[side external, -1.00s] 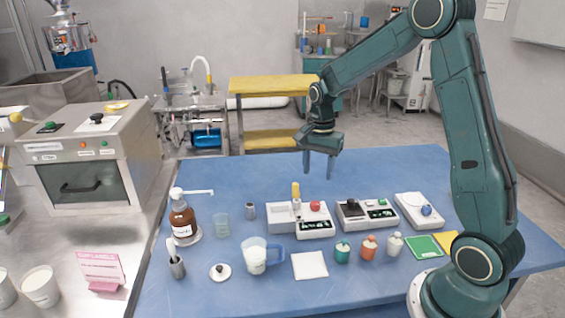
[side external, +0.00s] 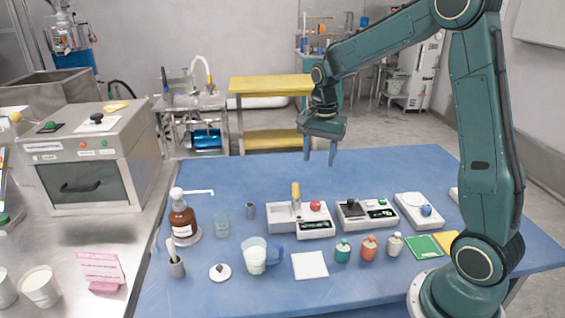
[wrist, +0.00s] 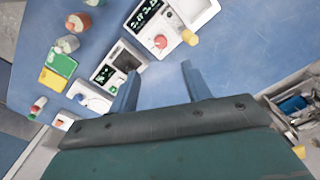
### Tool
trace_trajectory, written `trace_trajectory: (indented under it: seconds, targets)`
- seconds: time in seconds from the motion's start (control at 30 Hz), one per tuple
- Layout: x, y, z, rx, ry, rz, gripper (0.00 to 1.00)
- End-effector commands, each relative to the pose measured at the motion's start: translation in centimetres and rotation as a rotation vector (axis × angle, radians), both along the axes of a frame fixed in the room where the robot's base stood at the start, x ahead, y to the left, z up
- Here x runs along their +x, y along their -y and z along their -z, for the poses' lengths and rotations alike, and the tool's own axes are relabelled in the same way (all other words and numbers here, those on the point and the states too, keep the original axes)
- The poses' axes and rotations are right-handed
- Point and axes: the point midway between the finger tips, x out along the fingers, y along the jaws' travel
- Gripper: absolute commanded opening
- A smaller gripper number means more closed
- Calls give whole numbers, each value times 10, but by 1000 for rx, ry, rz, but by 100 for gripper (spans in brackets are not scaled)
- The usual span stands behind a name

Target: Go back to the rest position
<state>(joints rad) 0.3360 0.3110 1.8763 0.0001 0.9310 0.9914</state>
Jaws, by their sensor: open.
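My gripper (side external: 320,149) is open and empty. It hangs in the air above the back part of the blue table (side external: 385,165), fingers pointing down. In the wrist view the two blue fingers (wrist: 160,88) stand apart with only bare table between them. The bean grinder looks to be the white device (side external: 300,219) with a yellow upright part and a red knob, below and in front of my gripper. It also shows in the wrist view (wrist: 178,20). My gripper touches nothing that I can see.
A second white device (side external: 366,213) and a white scale-like device (side external: 419,211) stand to the right. A brown pump bottle (side external: 183,218), a jug (side external: 254,256) and small bottles (side external: 343,251) stand nearer the front. A steel oven (side external: 90,155) is at the left. The table's back is clear.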

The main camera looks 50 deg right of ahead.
Motion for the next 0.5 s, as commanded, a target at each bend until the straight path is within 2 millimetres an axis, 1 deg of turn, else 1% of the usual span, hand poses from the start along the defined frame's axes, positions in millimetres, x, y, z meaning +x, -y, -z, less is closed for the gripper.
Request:
trace_trajectory:
  seconds: [0.03, 0.17, 0.3, 0.5]
  targets:
    - [-3, -5, -7, -5, 13, -28, 49]
    - [-15, -20, -26, -19, 45, -126, 49]
    - [-33, -38, -48, -41, 87, -257, 49]
    - [-63, -64, -74, -79, 147, -449, 49]
